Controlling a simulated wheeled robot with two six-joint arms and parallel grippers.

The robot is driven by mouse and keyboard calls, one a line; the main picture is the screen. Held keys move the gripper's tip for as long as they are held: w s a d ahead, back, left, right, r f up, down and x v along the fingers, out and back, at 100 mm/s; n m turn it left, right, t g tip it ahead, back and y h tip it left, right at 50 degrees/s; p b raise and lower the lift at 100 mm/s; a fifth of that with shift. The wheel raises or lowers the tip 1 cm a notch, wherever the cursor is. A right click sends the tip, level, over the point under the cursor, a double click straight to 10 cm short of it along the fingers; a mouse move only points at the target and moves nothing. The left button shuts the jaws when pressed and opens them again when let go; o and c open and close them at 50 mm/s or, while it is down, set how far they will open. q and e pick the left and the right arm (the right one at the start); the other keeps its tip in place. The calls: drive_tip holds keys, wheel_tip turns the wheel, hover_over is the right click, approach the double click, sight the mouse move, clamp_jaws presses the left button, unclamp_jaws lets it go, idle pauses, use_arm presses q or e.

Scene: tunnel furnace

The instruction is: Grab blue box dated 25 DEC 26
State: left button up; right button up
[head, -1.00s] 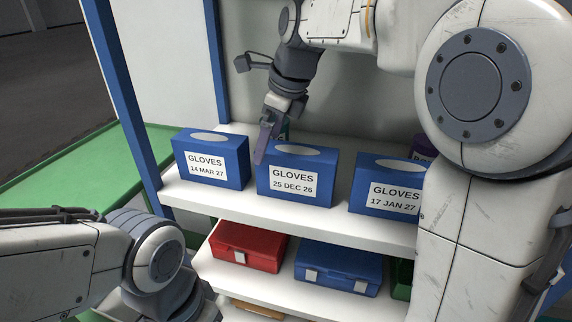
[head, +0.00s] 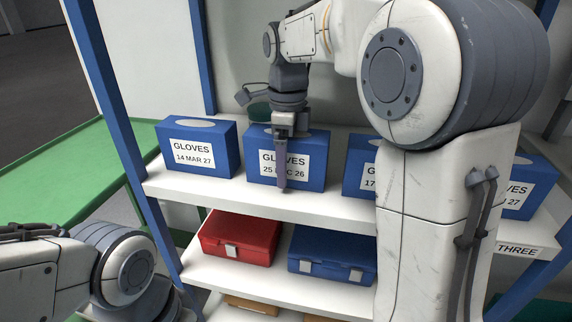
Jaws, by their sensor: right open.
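The blue gloves box dated 25 DEC 26 (head: 314,160) stands upright on the upper white shelf, second from the left. My right gripper (head: 281,178) is in front of its label and covers part of the date. It points down, and only one finger shows clearly. Nothing is seen held in it, and I cannot tell whether it touches the box. My left arm comes in at the lower left, and its gripper is out of view.
A box dated 14 MAR 27 (head: 198,150) stands to the left. Another blue box (head: 358,163) stands to the right, partly behind my right arm. Below sit a red case (head: 240,236) and a blue case (head: 331,255). A blue post (head: 110,110) edges the rack.

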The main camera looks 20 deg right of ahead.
drive_tip(key=shift+f, duration=0.5)
drive_tip(key=shift+r, duration=0.1)
clamp_jaws()
